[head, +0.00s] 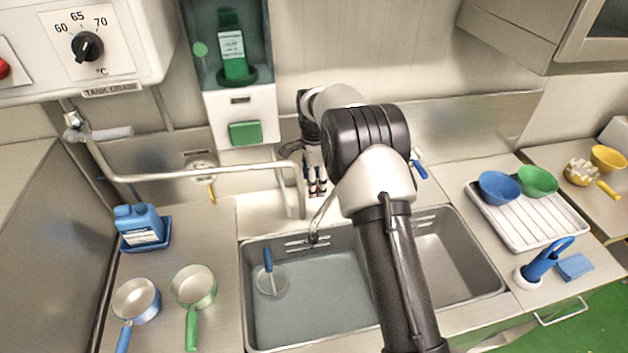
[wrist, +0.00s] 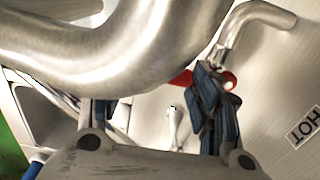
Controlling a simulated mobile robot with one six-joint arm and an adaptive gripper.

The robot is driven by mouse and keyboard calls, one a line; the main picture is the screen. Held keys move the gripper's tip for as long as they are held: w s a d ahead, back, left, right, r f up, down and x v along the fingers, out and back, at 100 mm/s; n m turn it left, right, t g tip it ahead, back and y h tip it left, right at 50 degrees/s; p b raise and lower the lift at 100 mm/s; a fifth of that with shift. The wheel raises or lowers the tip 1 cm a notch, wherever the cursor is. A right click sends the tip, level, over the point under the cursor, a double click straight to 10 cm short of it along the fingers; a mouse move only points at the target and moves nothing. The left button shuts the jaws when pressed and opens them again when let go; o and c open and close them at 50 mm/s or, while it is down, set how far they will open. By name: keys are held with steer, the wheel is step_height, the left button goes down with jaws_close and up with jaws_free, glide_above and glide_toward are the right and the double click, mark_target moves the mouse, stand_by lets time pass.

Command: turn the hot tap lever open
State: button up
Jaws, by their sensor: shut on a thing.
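The hot tap lever (wrist: 182,80) shows as a short red piece in the wrist view. A dark blue-grey finger crosses in front of it, so part of it is hidden. My gripper (wrist: 208,90) is shut on this red lever, left of the HOT label (wrist: 304,127). In the head view my gripper (head: 316,182) points down behind the sink, with small red parts at its fingers. The lever's exact angle cannot be told. A thin curved tap spout (head: 320,218) reaches over the sink.
A thick steel pipe (head: 220,171) comes from the left and bends down close beside my gripper; it fills the upper left of the wrist view (wrist: 130,55). The double sink (head: 247,310) holds a blue-handled utensil (head: 268,262). A white rack (head: 520,215) with bowls stands right.

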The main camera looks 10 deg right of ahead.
steer(key=shift+c, duration=1.3)
steer(key=shift+d+n+p, duration=0.35)
steer(key=shift+d+n, duration=0.2)
steer(key=shift+n, duration=0.25)
steer(key=o, duration=1.5)
steer(key=shift+o, duration=0.2)
